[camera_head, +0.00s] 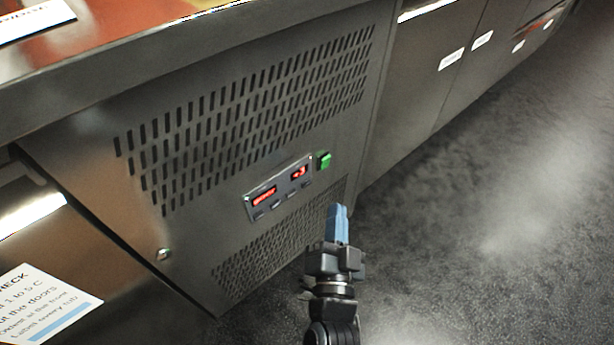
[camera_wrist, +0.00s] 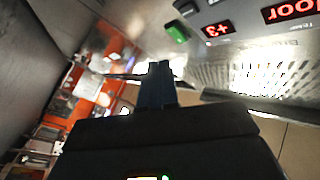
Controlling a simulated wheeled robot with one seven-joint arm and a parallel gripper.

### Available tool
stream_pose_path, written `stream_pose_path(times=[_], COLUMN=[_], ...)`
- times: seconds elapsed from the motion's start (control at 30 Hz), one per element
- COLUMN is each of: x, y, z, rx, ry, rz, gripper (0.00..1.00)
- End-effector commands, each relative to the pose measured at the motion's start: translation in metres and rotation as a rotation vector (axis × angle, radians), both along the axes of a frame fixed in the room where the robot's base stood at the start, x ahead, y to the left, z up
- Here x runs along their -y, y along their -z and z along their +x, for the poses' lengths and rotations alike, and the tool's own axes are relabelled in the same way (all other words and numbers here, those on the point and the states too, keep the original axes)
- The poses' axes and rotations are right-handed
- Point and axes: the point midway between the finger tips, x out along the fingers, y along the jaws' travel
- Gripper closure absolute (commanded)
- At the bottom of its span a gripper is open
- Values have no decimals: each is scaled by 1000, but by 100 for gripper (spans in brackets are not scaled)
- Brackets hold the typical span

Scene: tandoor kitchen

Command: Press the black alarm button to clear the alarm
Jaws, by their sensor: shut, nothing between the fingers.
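The control panel (camera_head: 251,205) is a grey plate on the vented steel front of the counter, with two red displays. A row of small dark buttons (camera_head: 276,204) runs along its lower edge; I cannot tell which one is the alarm button. My gripper (camera_head: 338,208) is shut and empty, its blue fingers pointing up, to the lower right of the panel and apart from it in the picture. In the wrist view the shut fingers (camera_wrist: 158,72) are dark, and the lit displays (camera_wrist: 217,29) show at the upper right.
A green switch (camera_head: 323,160) sits just right of the panel; it also shows in the wrist view (camera_wrist: 177,33), with a dark block (camera_wrist: 187,8) beside it. The counter edge (camera_head: 190,55) juts above. Open floor (camera_head: 480,240) lies to the right.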

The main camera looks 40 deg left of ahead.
Motion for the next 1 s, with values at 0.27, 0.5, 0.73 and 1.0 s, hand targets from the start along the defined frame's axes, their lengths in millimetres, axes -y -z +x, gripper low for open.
stream_pose_path(times=[0.27,0.5,0.73,1.0], x=[-35,-50,-53,-52], y=[-1,0,0,0], z=[3,4,4,4], rx=[0,1,1,1], ry=[-1,1,1,1], rz=[1,0,0,1], gripper=[100,100,100,100])
